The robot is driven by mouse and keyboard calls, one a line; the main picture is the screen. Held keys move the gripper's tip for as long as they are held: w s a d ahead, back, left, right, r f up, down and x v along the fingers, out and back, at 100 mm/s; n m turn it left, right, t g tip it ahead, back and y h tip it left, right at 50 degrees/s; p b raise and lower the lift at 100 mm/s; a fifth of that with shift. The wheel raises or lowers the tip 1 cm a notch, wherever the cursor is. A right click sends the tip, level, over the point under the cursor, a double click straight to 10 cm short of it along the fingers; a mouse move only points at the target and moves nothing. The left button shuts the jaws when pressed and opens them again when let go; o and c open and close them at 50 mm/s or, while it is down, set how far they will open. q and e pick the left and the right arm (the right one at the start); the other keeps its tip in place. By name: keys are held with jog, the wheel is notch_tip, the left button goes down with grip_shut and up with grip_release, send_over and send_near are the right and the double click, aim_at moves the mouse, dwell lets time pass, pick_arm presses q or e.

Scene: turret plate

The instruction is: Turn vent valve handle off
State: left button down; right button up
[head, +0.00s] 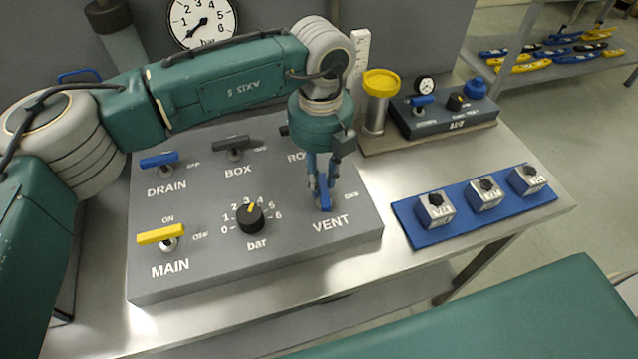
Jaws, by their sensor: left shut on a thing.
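The vent valve handle (325,202) is blue and sits above the VENT label at the right front of the grey panel (215,262). It appears to run front to back in the picture, not sideways toward the small mark at its right. My left gripper (322,196) points down from above and is shut on this handle. The fingers hide part of the handle and its stem. My right gripper is out of view.
The panel also carries a blue DRAIN handle (159,159), a grey BOX handle (233,142), a yellow MAIN handle (161,234) and a black bar knob (250,218). A blue mat (408,222) with metal blocks lies at the right. A yellow-topped cylinder (378,96) stands behind.

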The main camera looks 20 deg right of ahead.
pick_arm(q)
jog(key=m+b, duration=0.3)
jog(key=b, duration=0.1)
jog(key=shift+d+f+m, duration=0.2)
jog(key=shift+d+m, duration=0.15)
jog(key=shift+m, duration=0.05)
jog(key=m+b, duration=0.2)
jog(key=m, duration=0.1)
jog(key=m+b, duration=0.1)
jog(key=shift+s+d+r+m, duration=0.1)
jog(key=shift+d+r+m, duration=0.05)
jog(key=shift+d+m, duration=0.15)
jog(key=m+b, duration=0.1)
jog(key=m, duration=0.2)
jog(key=shift+s+d+b, duration=0.2)
jog(key=shift+b, duration=0.15)
jog(key=shift+s+d+r+m+b, duration=0.1)
jog(key=shift+m+b, duration=0.1)
jog(key=shift+m, duration=0.8)
jog(key=shift+s+d+r+m+b, duration=0.1)
jog(key=shift+m+b, duration=0.1)
jog(key=shift+m, duration=0.8)
jog(key=c, duration=1.5)
grip_release()
jog(key=shift+s+a, duration=0.1)
